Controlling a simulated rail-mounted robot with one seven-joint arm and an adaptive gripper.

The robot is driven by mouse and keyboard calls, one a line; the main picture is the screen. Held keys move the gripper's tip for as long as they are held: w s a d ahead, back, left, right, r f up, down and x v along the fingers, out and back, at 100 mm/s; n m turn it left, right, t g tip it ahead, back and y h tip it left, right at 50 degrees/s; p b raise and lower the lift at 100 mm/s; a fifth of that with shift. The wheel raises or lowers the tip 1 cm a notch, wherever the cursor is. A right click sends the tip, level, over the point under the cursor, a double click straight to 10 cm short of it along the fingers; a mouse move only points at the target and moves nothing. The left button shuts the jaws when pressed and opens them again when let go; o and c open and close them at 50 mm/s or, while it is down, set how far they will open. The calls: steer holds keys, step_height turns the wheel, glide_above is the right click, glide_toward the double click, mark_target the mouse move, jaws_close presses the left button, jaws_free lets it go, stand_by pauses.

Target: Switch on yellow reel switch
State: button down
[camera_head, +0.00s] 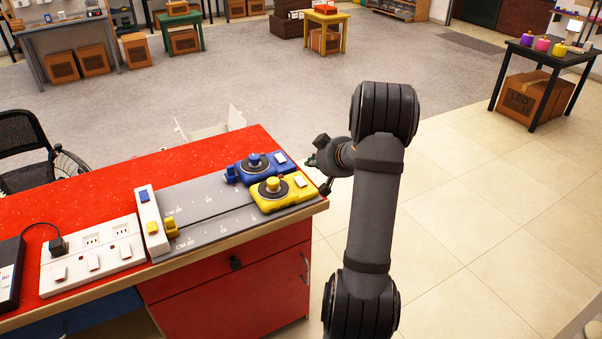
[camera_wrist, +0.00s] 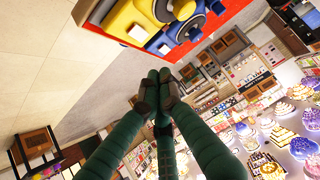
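A yellow reel unit (camera_head: 285,198) with a round black-and-yellow knob (camera_head: 272,184) and a small white switch (camera_head: 300,181) sits at the right end of a grey track board on the red table. The unit also shows at the top of the wrist view (camera_wrist: 122,18). My gripper (camera_head: 320,164) is just right of the yellow and blue units, beyond the table's right edge, apart from them. In the wrist view its fingers (camera_wrist: 160,88) are together and hold nothing visible. Whether the switch is on cannot be told.
A blue reel unit (camera_head: 243,171) stands right behind the yellow one. A white strip (camera_head: 147,207) with blue and yellow buttons and a yellow slider (camera_head: 171,228) are at the board's left end. A white power strip (camera_head: 78,268) lies further left.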

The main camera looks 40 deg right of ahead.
glide_above(299, 182)
steer(key=f, duration=0.5)
steer(key=shift+s+f, duration=0.4)
steer(key=f, duration=0.1)
steer(key=f+b, duration=0.1)
steer(key=shift+w+f, duration=0.3)
steer(key=shift+w, duration=0.05)
steer(key=shift+w+d+f, duration=0.1)
steer(key=shift+d+f, duration=0.05)
steer(key=shift+f, duration=0.65)
